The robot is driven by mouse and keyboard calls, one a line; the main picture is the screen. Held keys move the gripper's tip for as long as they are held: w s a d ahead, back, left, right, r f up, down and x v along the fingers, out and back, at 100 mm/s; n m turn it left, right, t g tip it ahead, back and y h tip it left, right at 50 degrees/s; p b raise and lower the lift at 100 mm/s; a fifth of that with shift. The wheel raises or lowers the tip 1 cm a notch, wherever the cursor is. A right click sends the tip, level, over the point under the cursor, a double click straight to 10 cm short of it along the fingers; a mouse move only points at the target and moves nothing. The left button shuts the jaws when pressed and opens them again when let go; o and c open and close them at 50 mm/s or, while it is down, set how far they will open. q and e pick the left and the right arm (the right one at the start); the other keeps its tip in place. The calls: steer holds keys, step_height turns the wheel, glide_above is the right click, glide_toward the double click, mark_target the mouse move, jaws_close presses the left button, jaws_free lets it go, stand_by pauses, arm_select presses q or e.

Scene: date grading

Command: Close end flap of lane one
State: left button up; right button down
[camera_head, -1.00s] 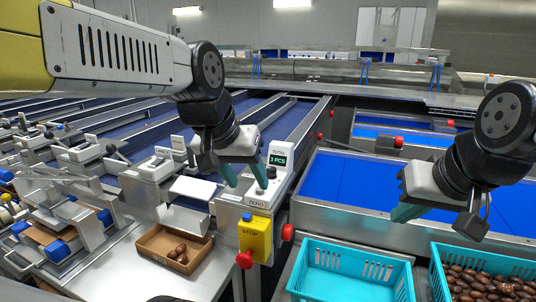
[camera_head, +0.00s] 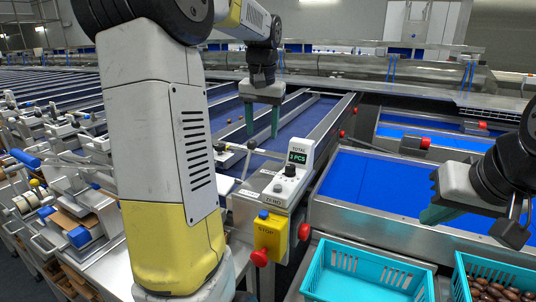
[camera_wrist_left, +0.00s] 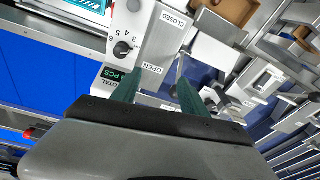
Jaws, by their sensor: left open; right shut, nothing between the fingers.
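The lane one unit has a counter (camera_head: 298,155) reading 3 PCS. Beside it a thin lever with a black knob (camera_head: 251,145) stands up at the lane's end. My left gripper (camera_head: 262,134) is open, pointing down over the blue lane, with its fingertips close to the knob. I cannot tell whether they touch it. In the left wrist view, the open fingers (camera_wrist_left: 160,90) straddle the area beside the OPEN label (camera_wrist_left: 152,67); the CLOSED label (camera_wrist_left: 174,20) lies further up. My right gripper (camera_head: 442,212) is shut and empty.
A teal crate (camera_head: 370,262) and another with dates (camera_head: 490,280) stand at the front right. A brown tray (camera_wrist_left: 236,10) shows in the left wrist view. A blue belt (camera_head: 375,190) lies right of lane one.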

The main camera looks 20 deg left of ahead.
arm_select(q)
steer(key=shift+n+g, duration=0.4)
steer(key=shift+g, duration=0.5)
steer(key=w+a+f, duration=0.1)
steer(key=w, duration=0.1)
steer(key=w+a+f, duration=0.3)
steer(key=w+a, duration=0.1)
steer(key=w, duration=0.1)
steer(key=shift+a+f, duration=0.25)
step_height(320, 180, down, 8)
steer(key=shift+a, duration=0.45)
steer(key=shift+r+y, duration=0.15)
steer(key=shift+y, duration=0.15)
jaws_close()
